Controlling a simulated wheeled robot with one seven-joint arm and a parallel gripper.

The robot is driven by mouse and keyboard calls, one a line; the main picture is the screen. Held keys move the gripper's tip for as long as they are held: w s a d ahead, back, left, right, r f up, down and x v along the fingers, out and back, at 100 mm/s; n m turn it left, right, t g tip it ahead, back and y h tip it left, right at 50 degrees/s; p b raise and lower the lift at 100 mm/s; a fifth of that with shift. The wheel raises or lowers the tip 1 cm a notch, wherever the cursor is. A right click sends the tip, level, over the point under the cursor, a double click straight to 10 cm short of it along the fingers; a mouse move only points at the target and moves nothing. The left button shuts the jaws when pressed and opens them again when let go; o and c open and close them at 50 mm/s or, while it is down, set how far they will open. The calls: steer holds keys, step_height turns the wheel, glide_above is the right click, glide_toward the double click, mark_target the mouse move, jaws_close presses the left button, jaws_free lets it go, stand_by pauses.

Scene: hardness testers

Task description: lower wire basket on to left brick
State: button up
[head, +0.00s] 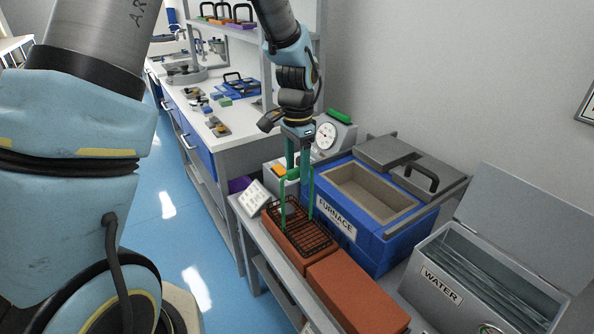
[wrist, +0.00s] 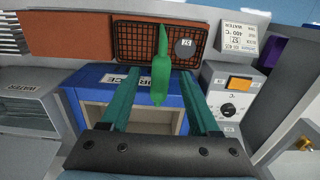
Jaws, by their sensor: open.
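The black wire basket (head: 318,238) sits level on the left brick (head: 303,254), the farther of two red-brown bricks, and seems to rest on it. It has a tall green handle (head: 283,213). In the wrist view the basket (wrist: 128,42) lies beyond the handle (wrist: 161,75), with a dark numbered disc (wrist: 184,48) in it. My gripper (head: 298,171) is above the basket at the top of the handle. In the wrist view my gripper (wrist: 163,78) is open, with a teal finger on each side of the handle and visible gaps. Contact under the basket is partly hidden.
The second brick (head: 357,296) lies nearer the camera. The blue furnace (head: 374,227) with an open top stands right of the bricks. A grey water tank (head: 450,283) with a raised lid is farther right. A white sign (head: 254,198) and a dial tester (head: 334,137) stand behind.

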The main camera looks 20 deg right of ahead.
step_height(320, 180, up, 10)
steer(key=b, duration=0.1)
stand_by(0.5)
steer(key=s+a+f+n, duration=0.2)
steer(key=a+n, duration=0.5)
steer(key=a, duration=0.8)
steer(key=s+a+f+n+t, duration=0.1)
steer(key=a+n, duration=0.6)
steer(key=a, duration=0.8)
step_height(320, 180, down, 2)
steer(key=shift+s+f+n+t, duration=0.3)
steer(key=shift+s+n, duration=0.1)
steer(key=shift+s, duration=0.1)
